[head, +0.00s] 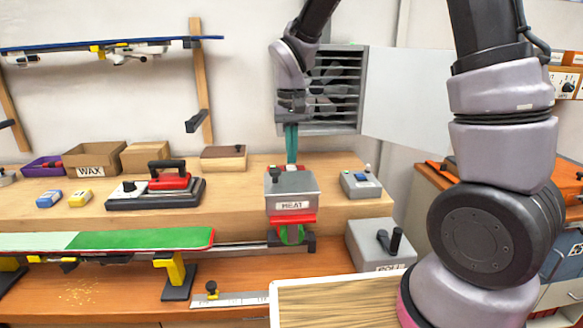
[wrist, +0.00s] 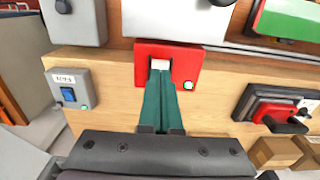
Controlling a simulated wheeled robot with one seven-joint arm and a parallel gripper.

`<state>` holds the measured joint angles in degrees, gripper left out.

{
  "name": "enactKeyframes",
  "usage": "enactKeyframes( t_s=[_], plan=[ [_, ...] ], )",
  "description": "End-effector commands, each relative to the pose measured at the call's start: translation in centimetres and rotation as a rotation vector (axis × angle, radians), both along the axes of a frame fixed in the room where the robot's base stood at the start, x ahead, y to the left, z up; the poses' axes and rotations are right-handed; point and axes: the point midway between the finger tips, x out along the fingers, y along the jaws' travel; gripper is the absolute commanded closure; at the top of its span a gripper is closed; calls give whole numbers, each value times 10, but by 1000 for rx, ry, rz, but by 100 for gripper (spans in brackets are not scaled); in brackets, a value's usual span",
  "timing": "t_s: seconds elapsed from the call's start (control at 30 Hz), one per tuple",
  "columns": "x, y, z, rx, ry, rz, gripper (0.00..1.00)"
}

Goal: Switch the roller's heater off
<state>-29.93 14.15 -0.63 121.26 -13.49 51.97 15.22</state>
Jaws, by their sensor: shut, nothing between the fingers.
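In the wrist view a red switch plate (wrist: 142,73) carries a pale switch (wrist: 160,64) and a small lit green lamp (wrist: 188,85). My gripper (head: 291,161) points down at the top of the housing with its teal fingers together and empty. In the wrist view its fingertips (wrist: 160,75) are right at the switch and partly cover it. I cannot tell whether they touch it.
A grey box with a blue switch (head: 362,182) and its own green lamp stands right of the roller unit. A green-topped board (head: 140,239) runs in front. A grey box with a black lever (head: 378,247) stands front right.

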Motion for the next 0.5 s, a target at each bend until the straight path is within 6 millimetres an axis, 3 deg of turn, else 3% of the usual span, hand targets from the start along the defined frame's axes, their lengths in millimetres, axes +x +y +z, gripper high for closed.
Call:
enactKeyframes(
  t_s=[0.5],
  plan=[
    [0,0,-8,0,0,0,100]
  ],
)
